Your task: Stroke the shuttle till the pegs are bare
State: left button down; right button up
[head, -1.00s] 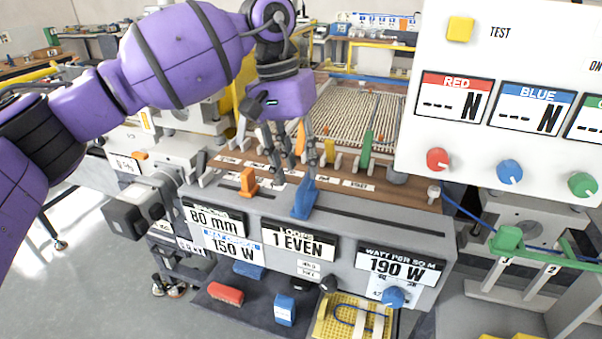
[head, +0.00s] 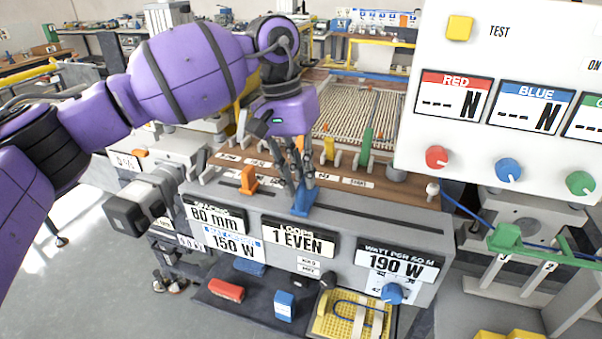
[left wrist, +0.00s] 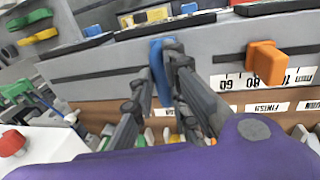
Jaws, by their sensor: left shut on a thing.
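My left gripper (head: 298,178) is shut on the blue slider handle (head: 303,201) on the front ledge of the grey machine. In the left wrist view the fingers (left wrist: 166,75) close around the upright blue handle (left wrist: 157,50). An orange slider handle (head: 248,181) stands to its left, by a numbered scale. Behind the ledge, the pegged bed (head: 362,118) carries rows of pale cord or mesh. Small levers stand along its front, among them a green one (head: 366,146) and a yellow one (head: 329,148). No part I can surely call the shuttle shows. My right gripper is not in view.
A white test panel (head: 500,150) with red, blue and green knobs fills the upper right. Labels read 80 mm, 150 W, 1 EVEN and 190 W. A dark shelf below holds a red brush-like block (head: 226,290), blue blocks and a yellow pegboard (head: 350,318).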

pick_arm(q)
jog(key=s+d, duration=0.1)
jog(key=d, duration=0.3)
jog(key=s+d, duration=0.2)
jog(key=d, duration=0.3)
jog(key=s+d+b, duration=0.1)
jog(key=d, duration=0.4)
jog(key=shift+s+d, duration=0.2)
jog(key=shift+s, duration=0.15)
jog(key=c, duration=1.7)
grip_release()
jog(key=shift+a, duration=0.1)
jog(key=shift+c, duration=0.2)
notch_tip(320, 180, up, 12)
jog(key=a, duration=0.2)
jog(key=shift+w, duration=0.4)
jog(key=shift+a+f, duration=0.1)
